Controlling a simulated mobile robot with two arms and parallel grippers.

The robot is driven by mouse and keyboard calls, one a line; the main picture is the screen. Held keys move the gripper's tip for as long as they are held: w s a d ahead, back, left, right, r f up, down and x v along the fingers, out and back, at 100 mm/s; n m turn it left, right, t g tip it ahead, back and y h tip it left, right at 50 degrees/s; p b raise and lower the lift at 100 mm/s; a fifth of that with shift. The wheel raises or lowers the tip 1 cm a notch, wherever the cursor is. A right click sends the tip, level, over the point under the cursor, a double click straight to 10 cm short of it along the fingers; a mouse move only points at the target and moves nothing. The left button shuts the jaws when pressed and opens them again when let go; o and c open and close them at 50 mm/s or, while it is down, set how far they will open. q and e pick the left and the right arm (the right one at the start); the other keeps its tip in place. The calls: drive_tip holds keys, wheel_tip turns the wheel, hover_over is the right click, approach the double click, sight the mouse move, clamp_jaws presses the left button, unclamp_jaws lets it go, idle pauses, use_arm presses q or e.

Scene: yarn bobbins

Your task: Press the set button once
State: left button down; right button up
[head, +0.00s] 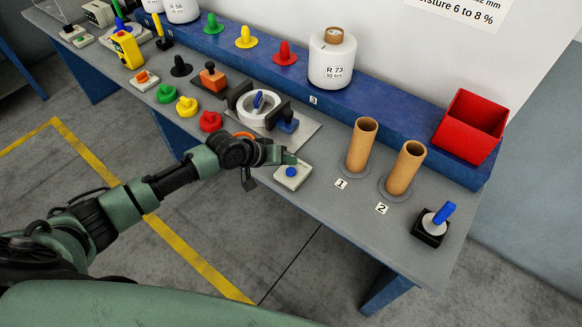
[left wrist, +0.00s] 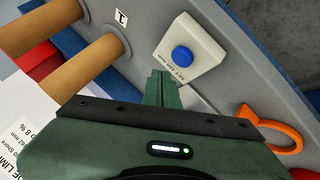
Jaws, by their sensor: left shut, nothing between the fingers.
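The set button is a round blue button (head: 291,172) on a small cream box that lies on the grey bench top, left of the tube marked 1. It also shows large in the left wrist view (left wrist: 182,59), with small print on the box below it. My left gripper (head: 289,158) is shut and empty, its fingertips just behind the box in the head view. In the left wrist view the closed fingers (left wrist: 162,84) point toward the box, close to its edge; whether they touch it I cannot tell. My right gripper is not in view.
Two brown cardboard tubes (head: 362,146) stand to the right on the bench. An orange hook-shaped ring (left wrist: 272,128) lies near the gripper. A clamp fixture with a white ring (head: 258,106) stands behind. A black box with a blue lever (head: 433,226) sits at the right end.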

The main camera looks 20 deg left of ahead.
sight(288, 173)
use_arm(q)
drive_tip(key=shift+r+p, duration=1.45)
drive_tip(key=shift+r, duration=0.45)
drive_tip(key=shift+f, duration=0.1)
